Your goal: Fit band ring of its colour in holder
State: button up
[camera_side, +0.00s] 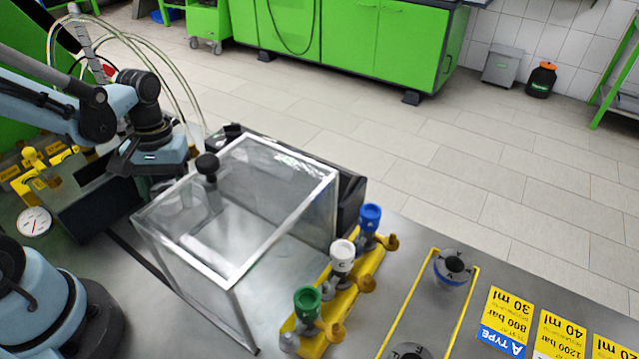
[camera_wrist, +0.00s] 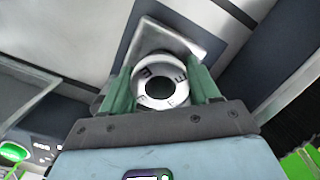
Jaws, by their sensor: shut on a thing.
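My gripper (camera_side: 160,185) is at the left in the side view, behind the clear box, and its fingertips are hard to make out. In the wrist view its two green fingers (camera_wrist: 161,88) are shut on a round white-grey ring (camera_wrist: 160,70) with a dark centre and dark letters. Its band colour is not clear. A dark-topped ring with a blue band (camera_side: 453,268) stands inside a yellow-outlined area at the right. Another dark-topped ring (camera_side: 408,352) is cut off at the bottom edge. A yellow holder (camera_side: 335,290) carries blue (camera_side: 370,217), white (camera_side: 342,255) and green (camera_side: 307,303) capped fittings.
A clear box with a white-edged lid (camera_side: 245,220) and black knob (camera_side: 207,166) stands between my gripper and the yellow holder. A pressure gauge (camera_side: 34,222) is at the left. Yellow labels (camera_side: 507,310) lie at the right. The outlined area has bare metal between its rings.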

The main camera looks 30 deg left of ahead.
jog(key=shift+s+f+t, duration=0.15)
jog(key=shift+f+t, duration=0.65)
jog(key=shift+f, duration=0.65)
jog(key=o, duration=1.1)
jog(key=shift+o, duration=0.7)
notch_tip(320, 180, up, 7)
jog(key=w+d+r+m+t, duration=0.4)
jog(key=d+r+m+t, duration=0.1)
jog(key=m+t, duration=0.2)
jog(key=shift+r, duration=0.35)
